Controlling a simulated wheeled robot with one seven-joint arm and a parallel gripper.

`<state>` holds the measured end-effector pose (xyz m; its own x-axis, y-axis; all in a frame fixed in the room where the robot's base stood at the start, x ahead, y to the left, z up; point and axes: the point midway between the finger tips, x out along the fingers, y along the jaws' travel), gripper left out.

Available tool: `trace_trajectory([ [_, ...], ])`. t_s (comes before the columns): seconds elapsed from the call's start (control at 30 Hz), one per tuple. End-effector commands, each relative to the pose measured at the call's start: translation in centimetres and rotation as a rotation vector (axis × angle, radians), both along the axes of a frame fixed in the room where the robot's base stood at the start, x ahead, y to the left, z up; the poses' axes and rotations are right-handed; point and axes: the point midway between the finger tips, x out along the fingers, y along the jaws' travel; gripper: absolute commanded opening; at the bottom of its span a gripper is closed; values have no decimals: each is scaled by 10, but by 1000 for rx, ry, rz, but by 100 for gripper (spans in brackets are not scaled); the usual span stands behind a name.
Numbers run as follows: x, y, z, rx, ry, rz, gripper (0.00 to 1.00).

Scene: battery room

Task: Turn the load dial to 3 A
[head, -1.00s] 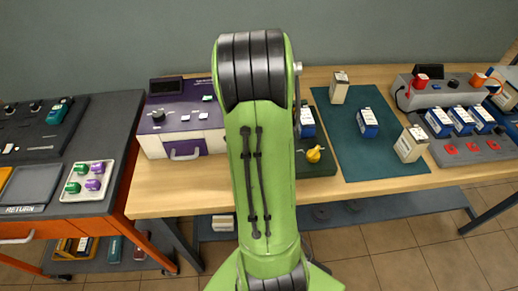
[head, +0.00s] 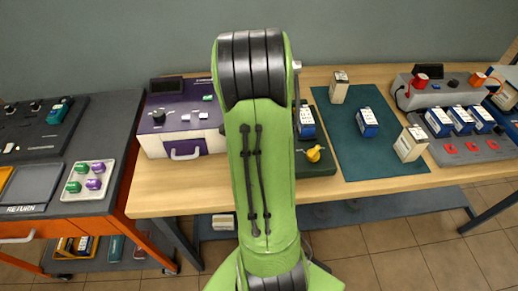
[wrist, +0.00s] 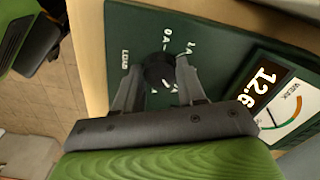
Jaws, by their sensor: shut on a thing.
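The load dial (wrist: 158,71) is a round black knob on a dark green panel (wrist: 215,35), seen in the wrist view. White marks around it include "LOAD", "0 A" and "1 A"; other marks are partly covered, and I cannot read the dial's setting. My gripper (wrist: 156,84) is shut on the dial, with one grey finger on each side. To the right, the panel has a display reading about "12.6" and a meter (wrist: 290,110) marked "WEAK". In the head view my green arm hides the gripper and dial; part of the green unit (head: 322,168) shows beside it.
A yellow object (head: 314,154) and a blue-and-white battery (head: 306,123) are on the green unit. A green mat (head: 385,160) with batteries lies to the right. A purple-and-white device (head: 185,130) stands left of my arm. Bare wood lies along the front edge.

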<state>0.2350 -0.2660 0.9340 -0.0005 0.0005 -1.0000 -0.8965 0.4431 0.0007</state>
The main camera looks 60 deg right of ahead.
Motion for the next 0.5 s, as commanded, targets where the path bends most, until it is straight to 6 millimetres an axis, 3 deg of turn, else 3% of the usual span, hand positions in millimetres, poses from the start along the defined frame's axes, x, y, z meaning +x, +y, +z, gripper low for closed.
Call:
trace_trajectory([
  [0.17,1,-1,1,-4,-4,1,9],
  [0.2,1,-1,1,-4,-4,1,43],
  [0.37,1,-1,1,-3,-2,1,65],
  [0.5,0,0,0,-2,-1,1,65],
])
